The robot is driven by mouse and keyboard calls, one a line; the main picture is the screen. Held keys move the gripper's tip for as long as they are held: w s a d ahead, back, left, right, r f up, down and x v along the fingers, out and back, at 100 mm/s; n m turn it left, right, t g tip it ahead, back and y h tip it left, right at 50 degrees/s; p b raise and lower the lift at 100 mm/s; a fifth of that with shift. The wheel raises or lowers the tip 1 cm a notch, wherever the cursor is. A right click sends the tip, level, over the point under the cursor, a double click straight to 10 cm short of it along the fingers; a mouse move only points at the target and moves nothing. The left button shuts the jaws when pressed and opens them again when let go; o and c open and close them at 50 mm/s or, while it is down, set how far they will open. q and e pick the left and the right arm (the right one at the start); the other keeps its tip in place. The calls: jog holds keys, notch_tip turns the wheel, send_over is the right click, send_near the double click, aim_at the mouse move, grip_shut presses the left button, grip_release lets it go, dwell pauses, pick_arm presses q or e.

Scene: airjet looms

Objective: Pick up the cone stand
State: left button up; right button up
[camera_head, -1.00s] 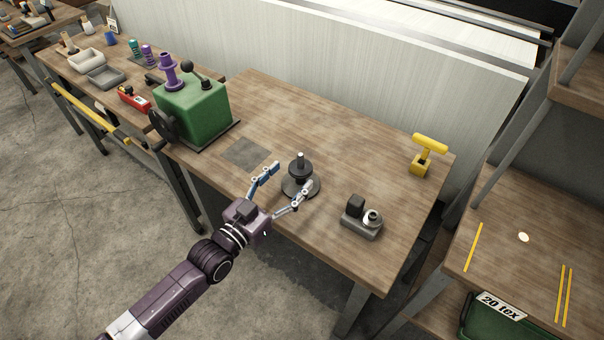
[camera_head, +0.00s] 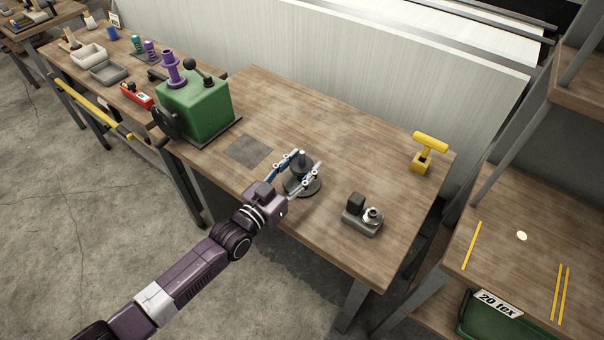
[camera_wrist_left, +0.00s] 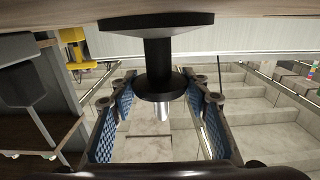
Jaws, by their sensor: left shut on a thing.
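The cone stand (camera_head: 303,186) is dark, with a round base, a thick stem and a pale metal tip. It stands upright on the wooden table near its front edge. My left gripper (camera_head: 309,160) reaches in from the left and is shut on the cone stand, one blue-padded finger on each side of its upper part. The left wrist view shows the cone stand (camera_wrist_left: 158,50) upside down between the two fingers, with its base against the table surface. Its contact with the pads is hard to see there. My right gripper is not in view.
A green machine (camera_head: 200,108) with a black lever stands on the left of the table (camera_head: 340,125), beside a grey square patch (camera_head: 249,150). A small grey device (camera_head: 361,220) sits right of the stand. A yellow T-handled tool (camera_head: 428,150) stands farther right. The table behind the stand is clear.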

pick_arm(q)
jog(key=c, duration=0.4)
jog(key=shift+r, duration=0.1)
notch_tip(320, 180, up, 20)
jog(key=shift+b, duration=0.35)
jog(key=o, duration=0.8)
jog(key=shift+c, duration=0.2)
jog(key=c, duration=0.7)
jog(key=shift+s, duration=0.1)
jog(key=shift+c, duration=0.2)
